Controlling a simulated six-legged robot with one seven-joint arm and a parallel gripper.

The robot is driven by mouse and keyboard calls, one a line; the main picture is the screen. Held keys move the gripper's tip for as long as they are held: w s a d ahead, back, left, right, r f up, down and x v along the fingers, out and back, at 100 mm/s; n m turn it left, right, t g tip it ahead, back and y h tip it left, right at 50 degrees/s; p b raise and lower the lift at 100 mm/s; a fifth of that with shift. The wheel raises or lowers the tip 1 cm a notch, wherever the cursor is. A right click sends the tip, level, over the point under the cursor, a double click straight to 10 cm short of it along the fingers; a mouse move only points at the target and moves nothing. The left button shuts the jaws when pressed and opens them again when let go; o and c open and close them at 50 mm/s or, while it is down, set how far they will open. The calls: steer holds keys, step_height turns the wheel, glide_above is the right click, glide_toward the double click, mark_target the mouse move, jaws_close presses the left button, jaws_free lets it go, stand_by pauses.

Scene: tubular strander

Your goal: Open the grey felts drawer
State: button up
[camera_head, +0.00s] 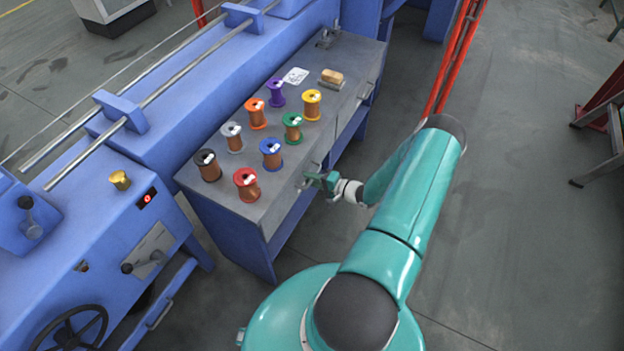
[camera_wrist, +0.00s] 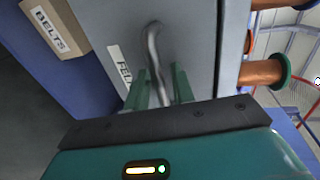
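The grey felts drawer front (camera_wrist: 195,45) fills the middle of the wrist view. A white label reading "FEL" (camera_wrist: 121,70), partly covered, is on it. Its curved metal handle (camera_wrist: 152,45) stands out from the front. My gripper (camera_wrist: 160,80) has one green finger on each side of the handle, with a visible gap at the right finger. In the head view my gripper (camera_head: 318,180) is at the front side of the grey-topped bench (camera_head: 222,190). The drawer front is mostly hidden there, and I see no clear opening gap.
A box labelled "BELTS" (camera_wrist: 52,30) sits beside the drawer in the wrist view. Several coloured spools, including a red one (camera_head: 246,184), stand on the bench. A second handle (camera_head: 366,90) is farther along the bench. A red post (camera_head: 455,60) rises behind my arm.

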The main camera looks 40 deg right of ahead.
jaws_close()
steer(key=f+v, duration=0.2)
steer(key=v, duration=0.7)
steer(key=f+v, duration=0.1)
steer(key=v, duration=0.8)
steer(key=shift+s+f, duration=0.35)
jaws_free()
steer(key=shift+s, duration=0.1)
steer(key=v, duration=1.3)
steer(key=shift+s, duration=0.35)
